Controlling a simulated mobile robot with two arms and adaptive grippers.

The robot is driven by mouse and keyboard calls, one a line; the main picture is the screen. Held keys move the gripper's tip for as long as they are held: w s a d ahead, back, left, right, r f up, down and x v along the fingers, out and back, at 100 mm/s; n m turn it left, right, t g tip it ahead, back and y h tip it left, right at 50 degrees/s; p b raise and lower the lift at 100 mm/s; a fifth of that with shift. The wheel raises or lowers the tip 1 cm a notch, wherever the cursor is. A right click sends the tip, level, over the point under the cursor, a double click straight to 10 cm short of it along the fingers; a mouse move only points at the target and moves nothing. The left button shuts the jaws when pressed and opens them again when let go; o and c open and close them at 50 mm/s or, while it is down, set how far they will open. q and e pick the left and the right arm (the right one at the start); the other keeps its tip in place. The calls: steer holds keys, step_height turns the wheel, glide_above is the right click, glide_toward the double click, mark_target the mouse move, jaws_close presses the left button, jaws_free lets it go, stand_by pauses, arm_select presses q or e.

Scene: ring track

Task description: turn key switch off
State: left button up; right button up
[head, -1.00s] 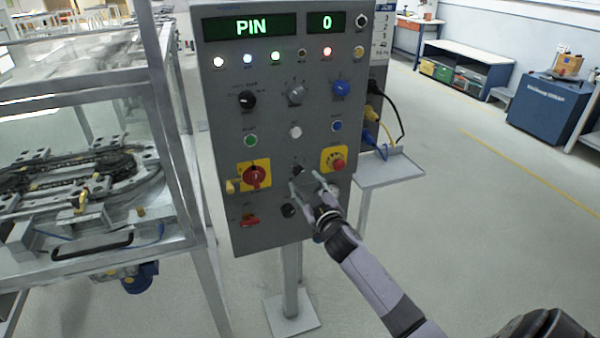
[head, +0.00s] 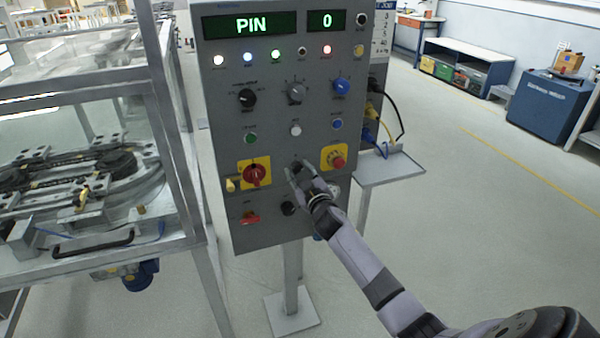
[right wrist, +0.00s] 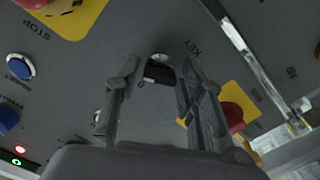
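The key switch (head: 297,166) sits low in the middle of the grey control panel (head: 270,220), between two yellow plates. In the right wrist view its dark key (right wrist: 158,73) shows beside the label KEY and a 0 mark. My right gripper (head: 298,173) is at the key switch in the head view. In the right wrist view, the right gripper's fingers (right wrist: 158,80) stand on either side of the key, with narrow gaps showing, so they look open around it. Contact cannot be made out. My left gripper is not in view.
A red rotary switch (head: 256,175) on yellow is left of the key, and a red stop button (head: 337,162) on yellow is right. A black knob (head: 288,208) is below. A framed machine (head: 80,190) stands left; a small shelf (head: 392,170) juts out right.

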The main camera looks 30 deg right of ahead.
jaws_close()
steer(key=shift+n, duration=0.3)
steer(key=n, duration=1.1)
stand_by(0.4)
stand_by(0.4)
steer(key=shift+o, duration=1.8)
jaws_free()
